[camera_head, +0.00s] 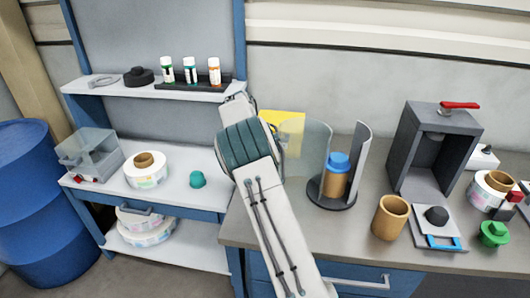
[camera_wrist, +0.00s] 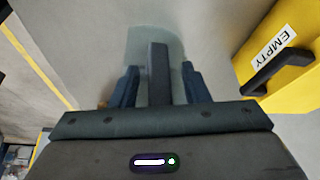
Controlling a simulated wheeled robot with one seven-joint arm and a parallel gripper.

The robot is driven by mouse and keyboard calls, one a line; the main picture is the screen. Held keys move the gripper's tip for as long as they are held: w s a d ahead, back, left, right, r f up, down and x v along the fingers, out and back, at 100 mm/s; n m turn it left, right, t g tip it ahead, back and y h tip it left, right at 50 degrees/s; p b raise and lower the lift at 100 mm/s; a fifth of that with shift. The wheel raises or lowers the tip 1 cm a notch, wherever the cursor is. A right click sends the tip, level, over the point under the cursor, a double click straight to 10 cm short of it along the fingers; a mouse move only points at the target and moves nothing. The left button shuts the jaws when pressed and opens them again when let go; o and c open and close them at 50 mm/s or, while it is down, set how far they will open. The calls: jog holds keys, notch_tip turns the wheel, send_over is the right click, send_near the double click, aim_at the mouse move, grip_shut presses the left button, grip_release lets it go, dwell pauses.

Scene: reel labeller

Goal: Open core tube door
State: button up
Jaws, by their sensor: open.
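The core tube holder has a round dark base (camera_head: 331,198) and a grey curved wall (camera_head: 359,150) on the right. Its clear curved door (camera_head: 306,150) stands at the left, reaching out past the base, with a gap between door and wall. A brown tube (camera_head: 335,186) with a blue cap (camera_head: 338,162) stands inside. In the wrist view, my gripper (camera_wrist: 159,72) is open, its two blue fingers on either side of a dark upright bar (camera_wrist: 158,60), with space on both sides. The clear panel (camera_wrist: 140,42) shows behind it. In the head view my arm hides the fingers.
A yellow box (camera_head: 291,121) marked EMPTY, with a black handle (camera_wrist: 280,70), is close at the right in the wrist view. A brown cup (camera_head: 390,217), a grey press (camera_head: 436,145) and a green knob piece (camera_head: 494,234) stand right of the holder. Shelves are at left.

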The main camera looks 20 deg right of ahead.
jog(key=v, duration=1.3)
jog(key=shift+r, duration=0.45)
jog(key=shift+w, duration=0.1)
jog(key=s+d+r+n+t+y, duration=0.1)
jog(key=s+d+r+n+y, duration=0.15)
jog(key=s+n, duration=0.45)
jog(key=s+d+r+n+t+y, duration=0.1)
jog(key=s+r+n, duration=0.25)
jog(key=s, duration=0.75)
jog(key=s+a+f+n, duration=0.1)
jog(key=s+f+n, duration=0.1)
jog(key=s, duration=0.6)
jog(key=s+a+f+n+t, duration=0.1)
jog(key=s+a+f+n, duration=0.1)
jog(key=s, duration=0.5)
jog(key=s+a+f+n+t+y, duration=0.1)
jog(key=s+f+n, duration=0.3)
jog(key=s+n, duration=0.2)
jog(key=s, duration=0.2)
jog(key=shift+s+a+f, duration=0.25)
jog(key=shift+s, duration=0.1)
